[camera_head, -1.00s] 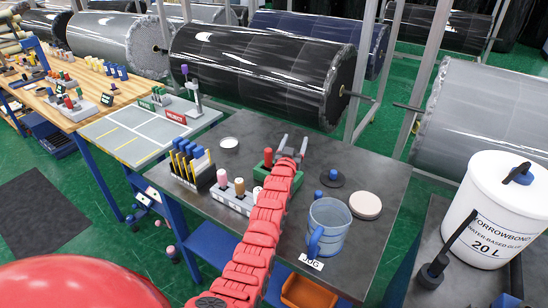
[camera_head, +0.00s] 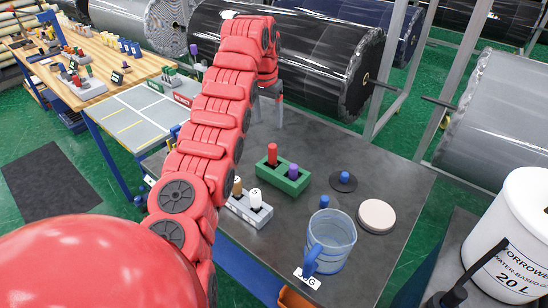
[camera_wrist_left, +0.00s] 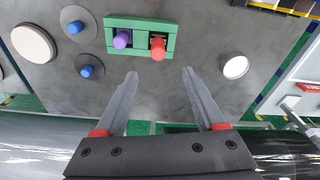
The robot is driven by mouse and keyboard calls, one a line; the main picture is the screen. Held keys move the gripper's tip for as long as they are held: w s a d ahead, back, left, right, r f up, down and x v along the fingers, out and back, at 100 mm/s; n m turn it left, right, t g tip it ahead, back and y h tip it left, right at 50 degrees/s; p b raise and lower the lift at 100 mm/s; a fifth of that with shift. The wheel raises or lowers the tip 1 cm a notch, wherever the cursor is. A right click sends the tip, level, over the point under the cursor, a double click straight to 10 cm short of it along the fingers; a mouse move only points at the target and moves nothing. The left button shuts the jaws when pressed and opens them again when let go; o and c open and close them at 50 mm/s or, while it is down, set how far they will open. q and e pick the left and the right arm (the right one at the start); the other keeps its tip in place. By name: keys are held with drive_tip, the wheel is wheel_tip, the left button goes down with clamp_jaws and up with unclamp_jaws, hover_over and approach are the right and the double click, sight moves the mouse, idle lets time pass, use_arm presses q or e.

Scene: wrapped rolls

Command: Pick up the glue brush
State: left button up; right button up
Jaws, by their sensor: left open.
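No label marks the glue brush. A green holder (camera_head: 282,178) on the dark table carries a red-handled tool (camera_head: 272,154) and a purple-handled tool (camera_head: 293,170), both upright. A black long-handled tool (camera_head: 470,272) stands beside the white glue bucket (camera_head: 515,240); which of these is the brush I cannot tell. My left gripper (camera_head: 268,112) is beyond the green holder, near the table's back edge. In the left wrist view my left gripper (camera_wrist_left: 160,73) has its fingers apart and nothing between them; the red tool (camera_wrist_left: 158,48) lies just ahead of them. My right gripper is not in view.
A clear blue-handled jug (camera_head: 330,242), a pale round disc (camera_head: 377,215) and a small black disc with a blue knob (camera_head: 344,181) stand right of the holder. A grey holder (camera_head: 248,208) stands left. Large wrapped rolls (camera_head: 290,55) lie behind the table.

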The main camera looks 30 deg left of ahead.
sight(273, 153)
use_arm(q)
drive_tip(key=f+p, duration=0.1)
drive_tip(key=f, duration=0.2)
drive_tip(key=w+f+p, duration=0.1)
drive_tip(key=f, duration=0.3)
drive_tip(key=f+p, duration=0.1)
drive_tip(key=f, duration=0.2)
drive_tip(key=shift+w+a+f, duration=0.1)
drive_tip(key=shift+w+f, duration=0.05)
drive_tip(key=shift+w, duration=0.05)
drive_tip(key=shift+f+p, duration=0.25)
drive_tip(key=shift+p, duration=0.15)
drive_tip(key=f, duration=0.1)
drive_tip(key=f+p, duration=0.2)
drive_tip(key=shift+w+d+f, duration=0.25)
drive_tip(key=shift+w+f, duration=0.1)
drive_tip(key=shift+f, duration=0.55)
clamp_jaws()
